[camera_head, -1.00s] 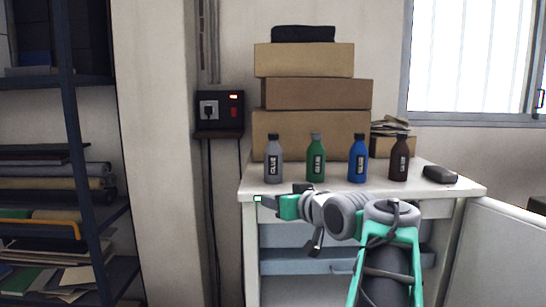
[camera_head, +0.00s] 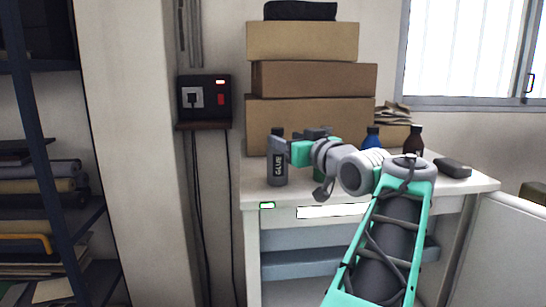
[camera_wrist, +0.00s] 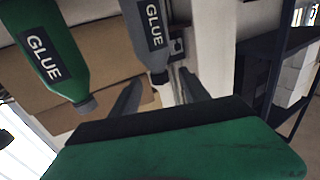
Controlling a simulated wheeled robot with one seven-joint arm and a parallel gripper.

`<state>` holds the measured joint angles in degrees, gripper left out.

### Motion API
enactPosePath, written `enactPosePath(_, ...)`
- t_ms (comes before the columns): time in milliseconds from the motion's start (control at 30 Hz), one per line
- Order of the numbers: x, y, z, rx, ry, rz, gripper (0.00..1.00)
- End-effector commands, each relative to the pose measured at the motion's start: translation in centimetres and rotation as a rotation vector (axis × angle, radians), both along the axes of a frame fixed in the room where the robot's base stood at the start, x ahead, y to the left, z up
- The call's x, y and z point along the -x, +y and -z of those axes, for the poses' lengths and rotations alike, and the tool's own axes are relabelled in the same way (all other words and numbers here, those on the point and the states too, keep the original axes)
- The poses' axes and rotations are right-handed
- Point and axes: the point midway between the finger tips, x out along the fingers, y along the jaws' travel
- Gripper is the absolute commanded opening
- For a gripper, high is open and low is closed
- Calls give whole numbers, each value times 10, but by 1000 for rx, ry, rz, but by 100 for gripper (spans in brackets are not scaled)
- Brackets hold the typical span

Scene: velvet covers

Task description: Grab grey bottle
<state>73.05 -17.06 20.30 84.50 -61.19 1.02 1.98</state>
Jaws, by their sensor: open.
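The grey bottle (camera_head: 278,170) with a black GLUE label stands upright at the left end of the white table. My gripper (camera_head: 288,150) is open beside its upper part, reaching in from the right. In the wrist view the picture is turned over, and the grey bottle (camera_wrist: 146,28) hangs from the top. Its cap lies in line with the gap between my two dark fingers (camera_wrist: 160,82). I cannot tell whether a finger touches it.
The green bottle (camera_wrist: 50,55) stands close beside the grey one, mostly hidden by my arm in the head view. A blue bottle (camera_head: 373,138) and a brown bottle (camera_head: 413,142) stand farther right on the white table (camera_head: 465,184). Stacked boxes (camera_head: 312,120) rise behind.

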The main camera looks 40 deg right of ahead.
Motion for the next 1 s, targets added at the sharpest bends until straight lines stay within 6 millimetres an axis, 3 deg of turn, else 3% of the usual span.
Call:
enactPosePath(300, -50, -12, -3, -1, 2, -3, 54)
enactPosePath(533, -52, -14, 0, 0, 1, 1, 54)
enactPosePath(1000, -51, -14, 0, 0, 1, 0, 16)
